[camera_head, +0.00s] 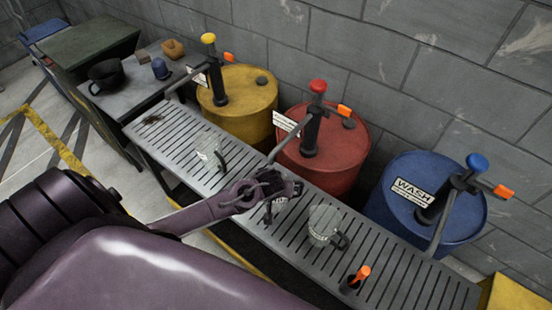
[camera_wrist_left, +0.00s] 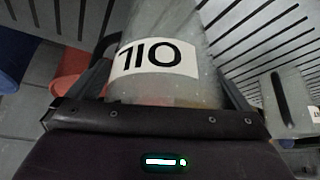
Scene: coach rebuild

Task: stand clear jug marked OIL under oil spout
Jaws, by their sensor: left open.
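The clear jug marked OIL (camera_wrist_left: 160,58) fills the middle of the left wrist view, its label upside down there. In the head view it is mostly hidden behind my left gripper (camera_head: 276,187), with part of its label (camera_head: 279,204) showing. My left gripper is open, with its fingers either side of the jug; contact is not clear. The jug is on the slatted metal bench (camera_head: 385,268), near the end of the red drum's spout (camera_head: 286,145). The yellow drum's spout (camera_head: 183,82) and blue drum's spout (camera_head: 444,222) also show. I cannot read which is oil. My right gripper is out of view.
Clear jugs stand left (camera_head: 209,150) and right (camera_head: 324,224) of the gripper. The yellow drum (camera_head: 245,105), red drum (camera_head: 335,160) and blue drum (camera_head: 405,222), labelled WASH, line the wall. An orange-topped item (camera_head: 358,277) stands at the bench front. A side table (camera_head: 135,90) holds small items.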

